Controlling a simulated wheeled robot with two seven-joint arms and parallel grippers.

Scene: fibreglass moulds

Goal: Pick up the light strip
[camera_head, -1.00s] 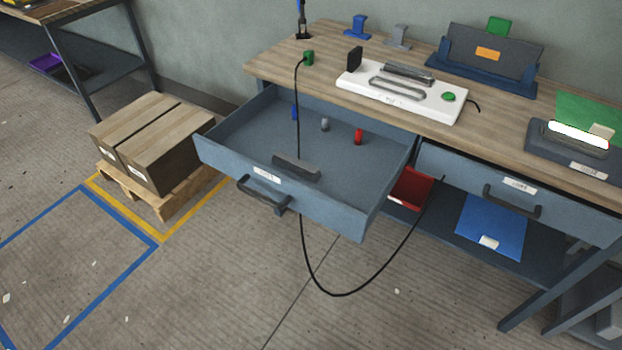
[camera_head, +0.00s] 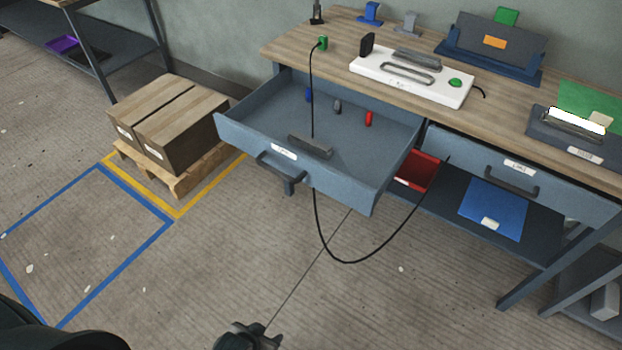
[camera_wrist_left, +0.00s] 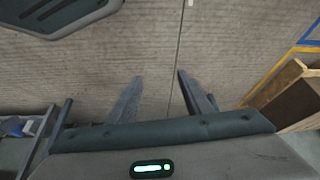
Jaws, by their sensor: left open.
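A bright white glowing strip (camera_head: 577,120), which looks like the light strip, sits in a dark blue-grey holder (camera_head: 545,132) on the right part of the workbench. My left gripper (camera_head: 248,335) shows at the bottom edge of the head view, partly cut off. It is low in front of the bench, far from the strip. In the left wrist view my left gripper (camera_wrist_left: 160,76) has its two fingers apart with only floor between them. My right gripper is not in view.
A drawer (camera_head: 228,133) stands open from the wooden bench (camera_head: 290,47), holding small coloured pieces and a grey bar. A black cable (camera_head: 347,262) hangs in a loop below it. Boxes (camera_head: 165,115) sit on a pallet at left. The floor in front is clear.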

